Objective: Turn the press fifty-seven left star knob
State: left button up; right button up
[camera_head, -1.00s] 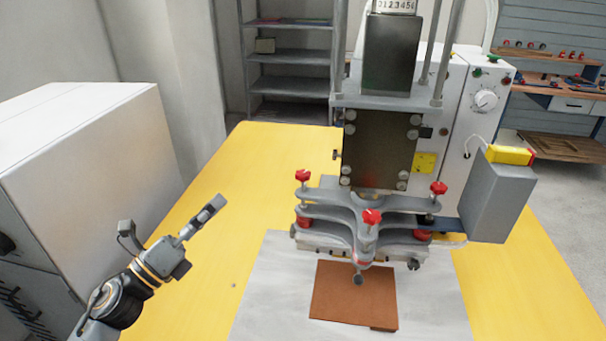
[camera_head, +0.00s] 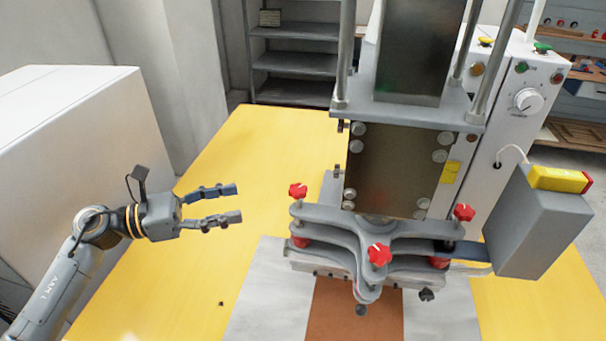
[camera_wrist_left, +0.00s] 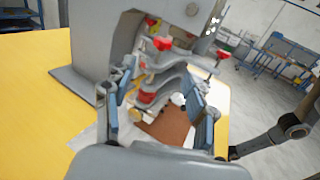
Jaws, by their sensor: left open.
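The press (camera_head: 400,170) stands on the yellow table with a grey three-armed clamp plate (camera_head: 350,225) at its lower front. The left star knob (camera_head: 298,190) is red and lobed, upright on the plate's left arm. A front red knob (camera_head: 378,255) and a right red knob (camera_head: 464,212) sit on the other arms. My left gripper (camera_head: 238,202) is open and empty, left of the left knob with a gap between, its fingers pointing right towards it. In the left wrist view, red knobs (camera_wrist_left: 162,43) show beyond the open fingers. My right gripper does not show in the head view.
A grey box with a yellow top (camera_head: 558,180) juts out at the press's right. A brown sheet (camera_head: 335,318) lies on the light plate below the clamp. A white cabinet (camera_head: 75,140) stands at the left. The yellow table (camera_head: 250,145) is clear around my left gripper.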

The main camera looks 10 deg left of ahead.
pick_arm(q)
jog(key=p, duration=0.3)
send_near(298, 188)
jog(key=d, duration=0.2)
jog(key=p+x, duration=0.1)
jog(key=x, duration=0.2)
jog(key=p+x, duration=0.1)
jog(key=x, duration=0.3)
jog(key=shift+w+f, duration=0.2)
jog(key=shift+w, duration=0.3)
jog(key=shift+w+d+f, duration=0.1)
jog(key=shift+w+d, duration=0.1)
jog(key=shift+d, duration=0.1)
jog(key=shift+c, duration=0.4)
jog(key=c, duration=1.1)
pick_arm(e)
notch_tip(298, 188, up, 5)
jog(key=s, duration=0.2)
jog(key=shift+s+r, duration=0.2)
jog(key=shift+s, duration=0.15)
